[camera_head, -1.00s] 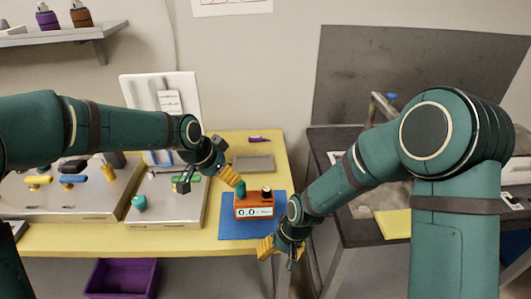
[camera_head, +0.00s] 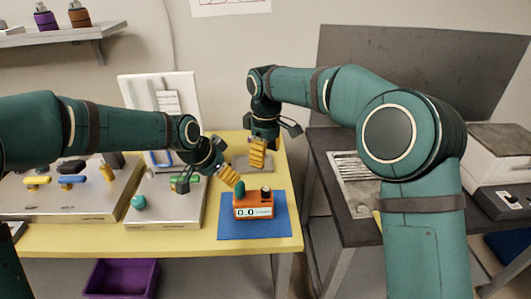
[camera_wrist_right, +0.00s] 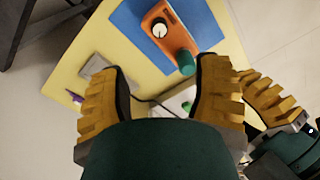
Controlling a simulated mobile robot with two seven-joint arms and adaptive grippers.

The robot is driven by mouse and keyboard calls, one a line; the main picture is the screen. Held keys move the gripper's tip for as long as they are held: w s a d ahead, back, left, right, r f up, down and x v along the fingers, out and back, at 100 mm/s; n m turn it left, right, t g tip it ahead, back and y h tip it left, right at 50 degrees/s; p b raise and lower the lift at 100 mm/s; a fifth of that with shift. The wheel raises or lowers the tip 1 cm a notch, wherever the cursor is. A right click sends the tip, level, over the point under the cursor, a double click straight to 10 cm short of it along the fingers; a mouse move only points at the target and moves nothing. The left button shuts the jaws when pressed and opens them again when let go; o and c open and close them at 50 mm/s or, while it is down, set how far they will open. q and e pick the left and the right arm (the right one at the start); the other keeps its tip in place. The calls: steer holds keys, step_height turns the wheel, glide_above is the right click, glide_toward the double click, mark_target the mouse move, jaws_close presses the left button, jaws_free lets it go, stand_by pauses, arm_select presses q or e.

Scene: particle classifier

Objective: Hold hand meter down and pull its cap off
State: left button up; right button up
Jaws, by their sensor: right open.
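The hand meter (camera_head: 255,210) is an orange box with a lit display, lying on a blue mat (camera_head: 228,228). Its green cap (camera_head: 240,187) stands at the left end of the box in the head view, beside a dark knob (camera_head: 265,191). The wrist view shows the green cap (camera_wrist_right: 186,62) on the meter (camera_wrist_right: 172,35), just beyond my right fingers. My right gripper (camera_head: 258,154) is open and empty, behind and above the meter. My left gripper (camera_head: 229,177) has its yellow fingertip close to the cap's left side; contact and its finger gap are unclear.
A flat grey block (camera_head: 262,165) lies behind the mat, under my right gripper. A dark side bench (camera_head: 345,215) is at the right, across a gap. The yellow table's front edge is clear.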

mark_target(265, 189)
step_height(265, 189, down, 14)
steer(key=shift+r, duration=0.2)
stand_by(0.4)
jaws_close()
stand_by(0.4)
stand_by(0.5)
